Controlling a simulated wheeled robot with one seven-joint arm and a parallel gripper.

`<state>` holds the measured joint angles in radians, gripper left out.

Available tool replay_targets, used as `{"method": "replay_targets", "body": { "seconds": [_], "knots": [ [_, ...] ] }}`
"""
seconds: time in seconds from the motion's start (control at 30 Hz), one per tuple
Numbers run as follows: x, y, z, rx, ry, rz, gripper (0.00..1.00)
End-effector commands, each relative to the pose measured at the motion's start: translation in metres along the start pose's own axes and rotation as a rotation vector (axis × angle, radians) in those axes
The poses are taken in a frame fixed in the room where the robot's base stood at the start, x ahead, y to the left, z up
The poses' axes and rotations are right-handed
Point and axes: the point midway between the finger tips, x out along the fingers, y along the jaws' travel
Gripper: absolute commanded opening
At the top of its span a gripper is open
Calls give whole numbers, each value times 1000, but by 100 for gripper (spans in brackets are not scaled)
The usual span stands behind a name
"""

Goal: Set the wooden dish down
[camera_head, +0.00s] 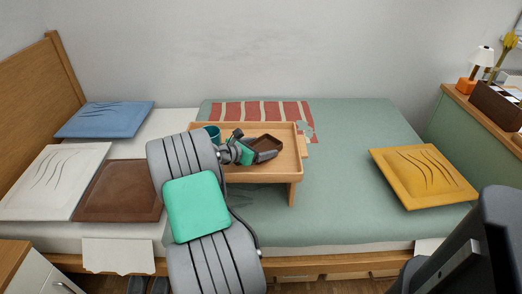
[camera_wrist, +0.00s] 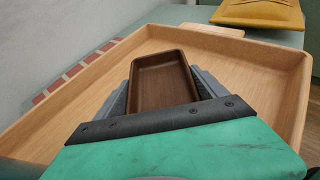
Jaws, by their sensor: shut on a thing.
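The wooden dish (camera_wrist: 163,79) is a small dark brown rectangular dish with raised sides. It also shows in the head view (camera_head: 267,143), over the wooden bed tray. My gripper (camera_wrist: 165,90) is shut on the dish, with a grey finger on each side of it. In the head view my gripper (camera_head: 262,154) reaches over the tray from the left. The dish is inside the outline of the tray (camera_wrist: 75,113); I cannot tell whether its underside touches the tray floor. The near end of the dish is hidden by my gripper.
The tray (camera_head: 292,172) stands on legs on a bed with a green cover (camera_head: 350,215). A teal cup (camera_head: 212,131) is at the tray's back left. A yellow cushion (camera_head: 422,176) lies to the right. Blue, white and brown cushions lie left. The tray's right part is clear.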

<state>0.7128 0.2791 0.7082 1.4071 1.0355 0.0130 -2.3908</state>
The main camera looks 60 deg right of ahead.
Motion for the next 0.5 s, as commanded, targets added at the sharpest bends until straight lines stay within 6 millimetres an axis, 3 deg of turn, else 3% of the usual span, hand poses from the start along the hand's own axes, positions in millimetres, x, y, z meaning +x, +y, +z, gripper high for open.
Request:
{"method": "replay_targets", "body": {
  "seconds": [0.2,0.23,0.43,0.5],
  "knots": [
    [0,0,-1,0,0,0,39],
    [0,0,-1,1,0,0,83],
    [0,0,-1,1,0,0,100],
    [0,0,-1,0,0,0,100]
  ]
}}
